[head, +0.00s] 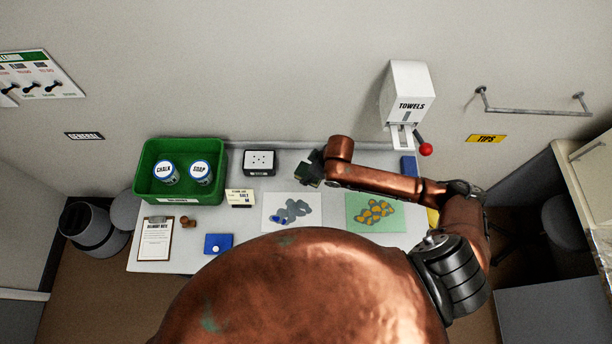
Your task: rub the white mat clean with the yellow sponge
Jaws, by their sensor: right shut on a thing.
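The white mat (270,222) lies flat on the bench, left of a green mat. My right gripper (312,172) is above the bench, just behind the white mat's back right corner. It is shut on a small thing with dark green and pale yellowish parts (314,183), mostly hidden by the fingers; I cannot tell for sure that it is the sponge. A yellow thing (433,217) shows partly at the bench's right edge, behind my right arm. My left gripper is out of view.
The green mat (351,222) carries orange and grey smudges. A green crate (145,170) holds two jars at the left. A card (240,198), blue box (218,244) and clipboard (156,238) lie nearby. A towel dispenser (408,88) hangs behind; a blue thing (408,166) is below it.

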